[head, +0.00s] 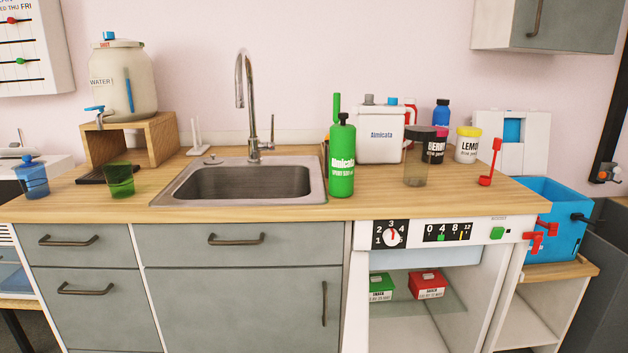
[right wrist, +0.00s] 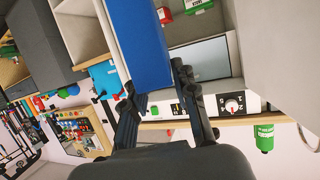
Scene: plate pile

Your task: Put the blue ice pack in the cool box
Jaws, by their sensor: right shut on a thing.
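The blue ice pack (right wrist: 137,40) is a flat blue slab in the right wrist view, reaching past the top edge of the picture. My right gripper (right wrist: 157,82) is shut on its near end, with a dark finger on each side. A blue box with red latches (head: 570,203), which looks like the cool box, stands right of the counter in the head view. Its top appears open, but its inside is mostly hidden. It also shows in the right wrist view (right wrist: 103,75), apart from the ice pack. Neither gripper shows in the head view.
The blue box stands on a wooden-topped shelf unit (head: 572,270). The sink (head: 240,182) is empty. A white panel (head: 530,140) leans behind the box.

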